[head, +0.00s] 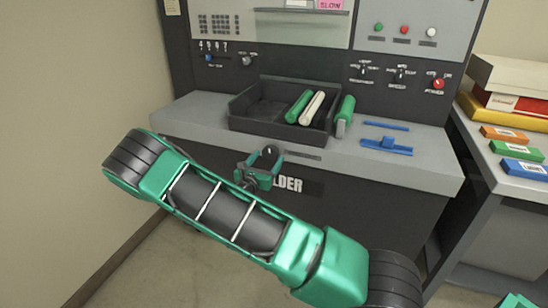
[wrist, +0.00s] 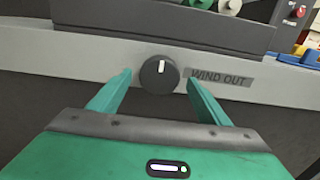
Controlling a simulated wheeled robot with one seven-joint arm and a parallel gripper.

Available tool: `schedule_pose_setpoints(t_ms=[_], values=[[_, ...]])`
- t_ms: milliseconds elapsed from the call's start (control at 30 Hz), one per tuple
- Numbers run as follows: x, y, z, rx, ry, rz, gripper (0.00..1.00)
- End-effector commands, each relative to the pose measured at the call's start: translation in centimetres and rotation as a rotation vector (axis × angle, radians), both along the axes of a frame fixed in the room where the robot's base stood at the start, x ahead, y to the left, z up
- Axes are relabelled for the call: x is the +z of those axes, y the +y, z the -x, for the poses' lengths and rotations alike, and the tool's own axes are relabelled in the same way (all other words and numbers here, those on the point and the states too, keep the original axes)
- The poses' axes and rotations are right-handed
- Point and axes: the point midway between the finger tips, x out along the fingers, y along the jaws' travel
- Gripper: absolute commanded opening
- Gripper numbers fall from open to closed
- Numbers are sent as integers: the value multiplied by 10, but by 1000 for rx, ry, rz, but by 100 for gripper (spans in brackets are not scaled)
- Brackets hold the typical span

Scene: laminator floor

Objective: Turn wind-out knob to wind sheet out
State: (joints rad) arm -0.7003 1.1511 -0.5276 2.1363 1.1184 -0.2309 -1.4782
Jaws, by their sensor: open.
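The wind-out knob (wrist: 159,75) is a round black knob with a white pointer mark, on the front edge of the grey shelf. In the wrist view its pointer stands about upright. A label reading "WIND OUT" (wrist: 221,78) is to its right. My gripper (wrist: 158,85) is open, with one green finger on each side of the knob and gaps on both sides. Whether the fingertips reach as far as the knob's depth I cannot tell. In the head view my gripper (head: 266,160) is at the shelf's front edge and hides most of the knob.
A black tray (head: 245,120) with green and white rolls (head: 312,108) stands on the shelf behind the knob. A blue tool (head: 387,146) lies to the right. A side table (head: 530,180) with boxes is at the far right. The wall is at the left.

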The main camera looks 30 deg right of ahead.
Motion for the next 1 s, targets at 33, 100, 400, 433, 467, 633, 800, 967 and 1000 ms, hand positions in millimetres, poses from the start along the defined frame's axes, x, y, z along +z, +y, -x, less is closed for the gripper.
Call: schedule_pose_setpoints(t_ms=[33, 100, 400, 433, 467, 633, 800, 967, 1000], values=[[0, -3, -3, 0, 0, 0, 71], [0, -5, -6, 1, 1, 1, 71], [0, -6, -9, 5, 0, 0, 71], [0, -6, -9, 5, 0, 0, 71], [0, -6, -9, 5, 0, 0, 71], [0, -6, -9, 6, 0, 0, 30], [0, -29, -8, -2, -1, -1, 37], [0, -8, -7, 4, -18, -15, 30], [0, -5, -7, 5, -27, -22, 30]])
